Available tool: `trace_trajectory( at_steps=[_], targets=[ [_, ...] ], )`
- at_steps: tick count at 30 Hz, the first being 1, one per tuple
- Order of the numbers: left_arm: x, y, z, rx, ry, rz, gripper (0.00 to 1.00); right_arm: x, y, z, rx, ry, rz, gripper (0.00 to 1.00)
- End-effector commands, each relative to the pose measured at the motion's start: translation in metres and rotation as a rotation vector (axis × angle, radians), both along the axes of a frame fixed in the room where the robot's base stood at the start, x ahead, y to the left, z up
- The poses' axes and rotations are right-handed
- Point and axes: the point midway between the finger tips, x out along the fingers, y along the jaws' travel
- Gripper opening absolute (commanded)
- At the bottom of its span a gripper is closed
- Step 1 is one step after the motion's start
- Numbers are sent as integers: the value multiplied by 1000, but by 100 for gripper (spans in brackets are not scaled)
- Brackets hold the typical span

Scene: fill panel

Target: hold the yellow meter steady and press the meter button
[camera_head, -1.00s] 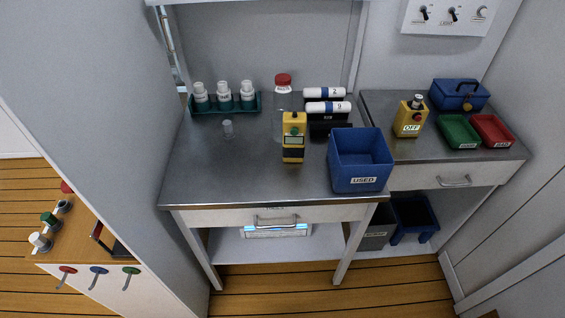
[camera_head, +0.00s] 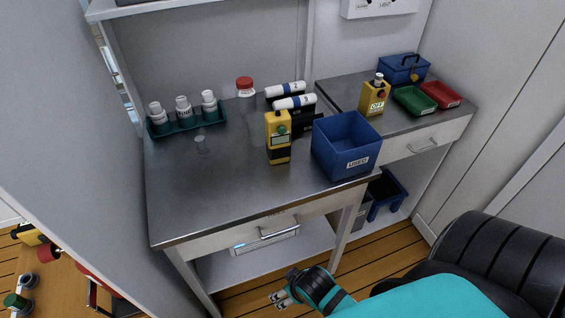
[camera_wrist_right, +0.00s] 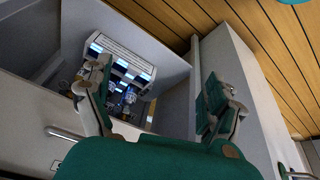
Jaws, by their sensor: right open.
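The yellow meter (camera_head: 279,142) stands upright on the steel bench, with a small screen, a dark lower band and a round green button (camera_head: 283,129) near its top. My right gripper (camera_head: 280,299) is low in front of the bench, below the drawer, well apart from the meter. In the right wrist view, its two fingers (camera_wrist_right: 152,95) are spread with nothing between them. The meter is not in that view. My left gripper is not in view.
A blue USED bin (camera_head: 346,150) stands right of the meter. A clear red-capped bottle (camera_head: 246,105) and white rolls (camera_head: 294,102) stand behind it. The bench's front left is clear. The drawer handle (camera_head: 279,228) sticks out.

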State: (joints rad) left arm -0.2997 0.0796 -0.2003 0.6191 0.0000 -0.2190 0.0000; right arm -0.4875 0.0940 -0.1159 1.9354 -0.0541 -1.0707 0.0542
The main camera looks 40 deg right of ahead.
Motion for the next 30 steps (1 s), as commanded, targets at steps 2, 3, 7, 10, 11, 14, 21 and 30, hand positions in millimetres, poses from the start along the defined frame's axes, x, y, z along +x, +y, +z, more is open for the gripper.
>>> trace_trajectory(
  at_steps=[2,3,7,10,11,14,21,30],
  targets=[
    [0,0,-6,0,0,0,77,29,-13,53,-13,-141,-68,90],
    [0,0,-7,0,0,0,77,43,-22,79,-21,-222,-110,90],
    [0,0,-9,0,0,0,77,89,-58,160,-47,-534,-247,90],
    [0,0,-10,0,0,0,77,114,-83,216,-64,-779,-317,90],
    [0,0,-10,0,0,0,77,119,-89,231,-67,-847,-329,90],
    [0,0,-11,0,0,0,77,130,-102,274,-73,-1036,-346,90],
    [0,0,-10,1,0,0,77,139,-109,313,-74,-1207,-330,90],
    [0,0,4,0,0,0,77,183,-122,316,-75,-1208,-327,90]
  ],
)
